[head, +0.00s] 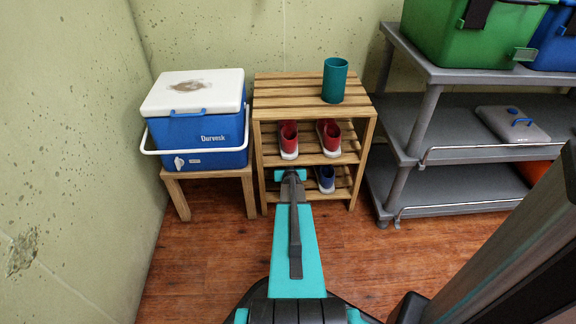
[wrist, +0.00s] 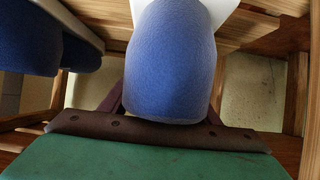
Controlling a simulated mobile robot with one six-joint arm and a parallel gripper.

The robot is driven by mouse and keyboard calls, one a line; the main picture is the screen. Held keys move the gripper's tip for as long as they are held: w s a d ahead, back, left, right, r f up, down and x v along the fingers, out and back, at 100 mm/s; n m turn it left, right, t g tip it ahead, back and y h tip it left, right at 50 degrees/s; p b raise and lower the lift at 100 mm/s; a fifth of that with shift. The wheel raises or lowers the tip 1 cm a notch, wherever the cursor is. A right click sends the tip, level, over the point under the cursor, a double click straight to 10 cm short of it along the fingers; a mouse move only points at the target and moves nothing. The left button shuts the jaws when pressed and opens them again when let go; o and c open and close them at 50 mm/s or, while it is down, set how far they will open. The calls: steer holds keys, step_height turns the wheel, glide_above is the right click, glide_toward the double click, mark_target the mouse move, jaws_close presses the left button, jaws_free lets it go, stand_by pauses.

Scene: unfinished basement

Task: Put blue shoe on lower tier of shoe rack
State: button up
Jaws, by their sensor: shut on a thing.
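The wooden shoe rack (head: 262,170) stands against the back wall. My gripper (head: 291,175) is at the left half of its lower tier, seen from behind. In the wrist view my gripper is shut on a blue shoe (wrist: 172,65) with a white sole, its rounded blue end towards the camera. The head view hides this shoe behind my gripper. Another blue shoe (head: 326,178) stands on the right half of the lower tier; it also shows at the left of the wrist view (wrist: 30,40). Whether the held shoe touches the slats I cannot tell.
Two red shoes (head: 289,138) (head: 329,137) stand on the middle tier, just above my gripper. A teal cup (head: 335,80) is on the rack's top. A blue cooler (head: 205,130) on a small stand is at left; a grey shelf unit (head: 397,190) is at right.

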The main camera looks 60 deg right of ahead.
steer(key=shift+w+d+p, duration=0.3)
steer(key=shift+w+d, duration=0.4)
steer(key=shift+d, duration=0.35)
steer(key=shift+a+f+b, duration=0.2)
steer(key=shift+f+b, duration=0.2)
steer(key=shift+b, duration=0.1)
steer(key=shift+f+b, duration=0.3)
steer(key=shift+b, duration=0.25)
steer(key=shift+f, duration=0.2)
steer(key=o, duration=1.3)
steer(key=shift+c, duration=0.2)
steer(key=shift+r, duration=0.2)
steer(key=shift+p+v, duration=0.75)
steer(key=shift+v, duration=5.25)
